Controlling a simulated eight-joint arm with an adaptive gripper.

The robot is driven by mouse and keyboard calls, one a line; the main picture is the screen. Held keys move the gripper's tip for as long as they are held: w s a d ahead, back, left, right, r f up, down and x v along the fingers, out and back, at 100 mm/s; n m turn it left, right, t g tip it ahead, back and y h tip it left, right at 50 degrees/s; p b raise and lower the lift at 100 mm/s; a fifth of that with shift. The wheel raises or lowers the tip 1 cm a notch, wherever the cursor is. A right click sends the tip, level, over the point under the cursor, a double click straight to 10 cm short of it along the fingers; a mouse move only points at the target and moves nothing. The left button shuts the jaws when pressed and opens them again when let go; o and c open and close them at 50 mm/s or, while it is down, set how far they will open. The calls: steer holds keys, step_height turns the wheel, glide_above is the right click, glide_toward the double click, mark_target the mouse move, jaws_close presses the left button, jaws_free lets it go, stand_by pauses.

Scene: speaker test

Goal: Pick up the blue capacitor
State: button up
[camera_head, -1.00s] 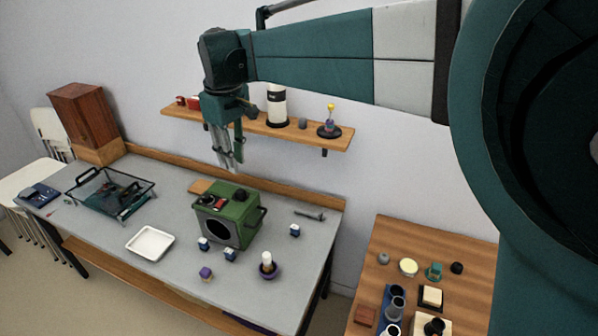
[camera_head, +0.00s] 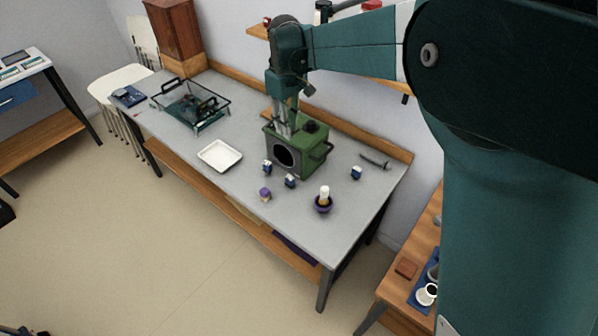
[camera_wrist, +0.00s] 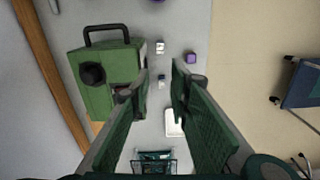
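Several small blue blocks with pale tops, which look like capacitors, lie on the grey bench. One blue block (camera_head: 267,167) is at the green box's left front, another blue block (camera_head: 290,181) is before the box, and a third blue block (camera_head: 356,173) is to its right. My gripper (camera_head: 282,133) points down and overlaps the green box in the head view. In the wrist view my gripper (camera_wrist: 160,78) is open and empty, with a blue block (camera_wrist: 162,82) showing in the gap, well below the fingertips.
The green box (camera_head: 310,155) with a handle stands close to my gripper.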

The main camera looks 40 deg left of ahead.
glide_above(290, 178)
step_height(290, 178, down, 17)
steer(key=shift+w+f, duration=0.1)
steer(key=shift+w, duration=0.05)
steer(key=shift+f, duration=1.25)
steer(key=shift+f, duration=0.1)
steer(key=shift+a+f+b, duration=0.1)
steer(key=shift+f+b, duration=0.55)
steer(key=shift+f, duration=1.85)
steer(key=c, duration=0.6)
